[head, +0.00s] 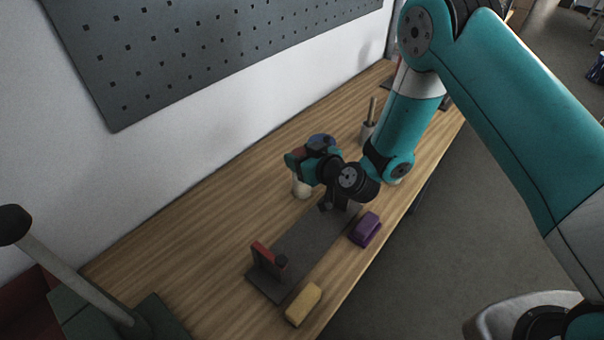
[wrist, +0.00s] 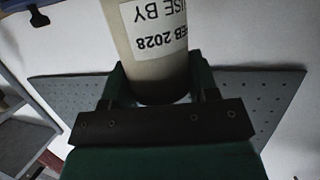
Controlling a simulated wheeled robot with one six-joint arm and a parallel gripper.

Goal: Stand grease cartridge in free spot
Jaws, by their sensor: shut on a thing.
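The grease cartridge is a pale cylinder with a white label reading USE BY and FEB 2028. It fills the upper middle of the wrist view (wrist: 155,62), between the two dark green fingers of my gripper (wrist: 158,82). In the head view my gripper (head: 299,161) is over the wooden bench, and the pale cylinder (head: 301,187) shows just below it, partly hidden. My gripper is shut on it. Whether its lower end touches the bench cannot be told. No marked free spot is clearly visible.
A dark base plate (head: 312,238) with a red upright (head: 268,258) lies on the bench (head: 222,215). A purple block (head: 365,229) and a yellow block (head: 303,304) lie along its near side. A pot with a rod (head: 368,130) stands behind. Bare bench lies left of my gripper.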

